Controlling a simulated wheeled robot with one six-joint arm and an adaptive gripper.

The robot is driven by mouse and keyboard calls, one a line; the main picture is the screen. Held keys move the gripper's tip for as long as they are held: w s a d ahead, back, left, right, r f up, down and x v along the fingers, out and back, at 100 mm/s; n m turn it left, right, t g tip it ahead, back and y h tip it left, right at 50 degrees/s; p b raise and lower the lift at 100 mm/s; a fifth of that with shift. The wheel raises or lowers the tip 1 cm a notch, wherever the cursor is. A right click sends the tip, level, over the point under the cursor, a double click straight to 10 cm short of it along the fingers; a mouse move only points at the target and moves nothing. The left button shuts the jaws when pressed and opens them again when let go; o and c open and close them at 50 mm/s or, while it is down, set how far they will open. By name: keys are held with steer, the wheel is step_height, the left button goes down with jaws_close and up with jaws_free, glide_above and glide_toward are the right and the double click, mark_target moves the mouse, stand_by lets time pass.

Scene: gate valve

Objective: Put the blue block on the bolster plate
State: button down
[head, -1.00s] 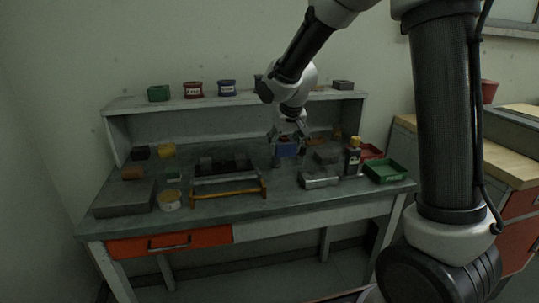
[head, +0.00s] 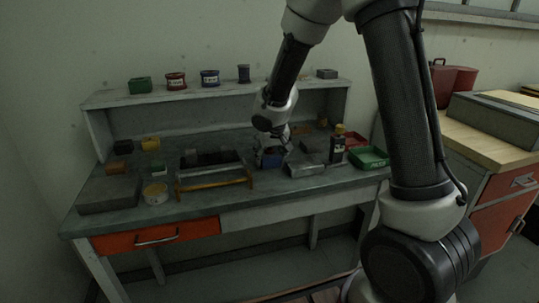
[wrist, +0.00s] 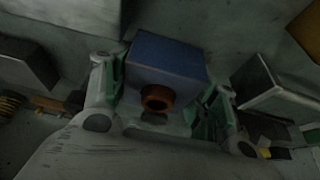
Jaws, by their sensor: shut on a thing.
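The blue block (head: 272,158) is between the fingers of my gripper (head: 271,152), over the middle of the bench. In the wrist view the blue block (wrist: 168,55) sits between both green-padded fingers of my gripper (wrist: 158,88), which is shut on it. A brown ring-shaped part (wrist: 157,98) shows on its near face. I cannot tell from these frames whether its underside touches the bench. A large flat grey slab (head: 108,195) lies at the bench's front left. A darker flat plate (head: 313,146) lies right of my gripper. I cannot tell which is the bolster plate.
A yellow-handled rack (head: 213,182) stands just left of my gripper. Cans and boxes line the rear shelf (head: 215,93).

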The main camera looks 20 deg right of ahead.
steer(key=shift+c, duration=2.2)
jaws_free()
steer(key=shift+f, duration=0.1)
